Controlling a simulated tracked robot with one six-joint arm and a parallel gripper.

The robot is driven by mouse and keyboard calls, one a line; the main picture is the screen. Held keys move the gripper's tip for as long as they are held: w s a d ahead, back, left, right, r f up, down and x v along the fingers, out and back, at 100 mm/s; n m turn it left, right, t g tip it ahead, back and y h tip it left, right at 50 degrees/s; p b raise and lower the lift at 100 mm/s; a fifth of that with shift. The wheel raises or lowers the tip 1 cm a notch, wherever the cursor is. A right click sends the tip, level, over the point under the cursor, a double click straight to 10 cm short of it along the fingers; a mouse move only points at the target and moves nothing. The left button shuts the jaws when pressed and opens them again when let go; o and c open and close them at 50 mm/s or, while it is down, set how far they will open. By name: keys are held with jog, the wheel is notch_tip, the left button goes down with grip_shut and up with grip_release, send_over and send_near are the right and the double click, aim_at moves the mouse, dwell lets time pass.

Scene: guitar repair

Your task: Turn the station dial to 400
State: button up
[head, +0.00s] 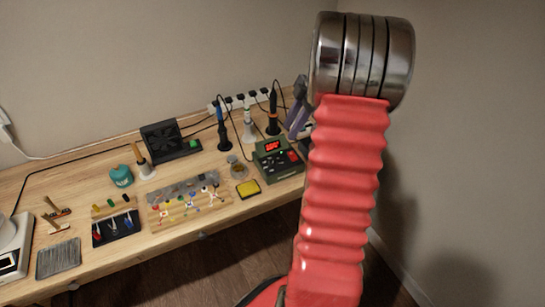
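The soldering station (278,160) is a dark green box with a lit red display (272,146), at the right end of the bench. The digits are too small to read. Small red and dark controls show on its front, and I cannot make out the dial or its setting. My red ribbed arm with a metal joint stands in front, just right of the station. A purple-grey part (298,118) beside the arm, above and behind the station, may be my gripper. It appears apart from the station's front, and its fingers cannot be made out.
Soldering irons in stands (222,125) and a power strip (240,101) line the wall. A yellow sponge (248,188) and a round tin (238,169) lie left of the station. A wooden board with small parts (187,207) is farther left. Floor shows in front of the bench.

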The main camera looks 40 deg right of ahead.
aim_at(273, 160)
jog(key=shift+d+f, duration=0.1)
jog(key=shift+d, duration=0.15)
jog(key=x, duration=1.4)
jog(key=shift+c, duration=0.3)
